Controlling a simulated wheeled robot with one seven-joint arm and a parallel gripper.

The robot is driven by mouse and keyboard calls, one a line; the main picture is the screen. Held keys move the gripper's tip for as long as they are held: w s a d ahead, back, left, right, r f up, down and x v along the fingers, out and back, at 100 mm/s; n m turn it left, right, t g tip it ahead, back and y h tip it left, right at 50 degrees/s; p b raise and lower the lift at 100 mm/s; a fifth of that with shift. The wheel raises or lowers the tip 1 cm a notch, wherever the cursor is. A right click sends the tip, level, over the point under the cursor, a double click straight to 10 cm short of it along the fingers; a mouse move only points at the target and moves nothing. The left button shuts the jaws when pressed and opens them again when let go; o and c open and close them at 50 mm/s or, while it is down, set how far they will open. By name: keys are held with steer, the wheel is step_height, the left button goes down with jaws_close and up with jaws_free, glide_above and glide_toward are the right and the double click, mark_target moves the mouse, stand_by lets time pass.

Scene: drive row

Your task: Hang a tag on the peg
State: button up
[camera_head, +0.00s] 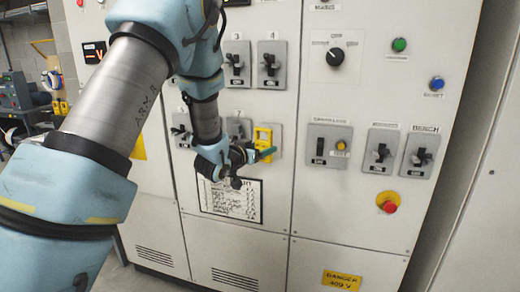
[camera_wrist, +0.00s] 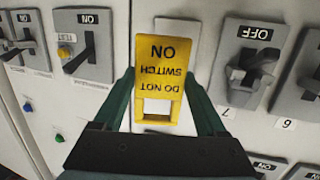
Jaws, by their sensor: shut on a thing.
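A yellow tag (camera_wrist: 160,68) reading DO NOT SWITCH ON appears upside down in the wrist view, with a rectangular opening at its lower end there. My gripper (camera_wrist: 159,92) has a dark green finger along each side edge of the tag and is shut on it. In the head view the tag (camera_head: 263,136) is close in front of the cabinet, to the right of switch 7, with my gripper (camera_head: 262,155) at its lower part. A pale plate (camera_wrist: 172,26) shows behind the tag. I see no peg; whether the tag touches one is hidden.
The grey cabinet (camera_head: 270,258) carries several rotary switches, including one marked OFF (camera_wrist: 250,62) close to my gripper's right in the wrist view. A red stop button (camera_head: 389,206) and a paper list (camera_head: 232,199) are on its front.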

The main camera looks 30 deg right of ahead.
steer(key=shift+w+d+f+p, duration=0.15)
steer(key=shift+w+d+p, duration=0.45)
steer(key=shift+w+d, duration=0.95)
steer(key=shift+w+d+f+b, duration=0.4)
steer(key=shift+w+f+b, duration=0.15)
steer(key=shift+b, duration=0.35)
steer(key=o, duration=1.3)
steer(key=shift+c, duration=0.2)
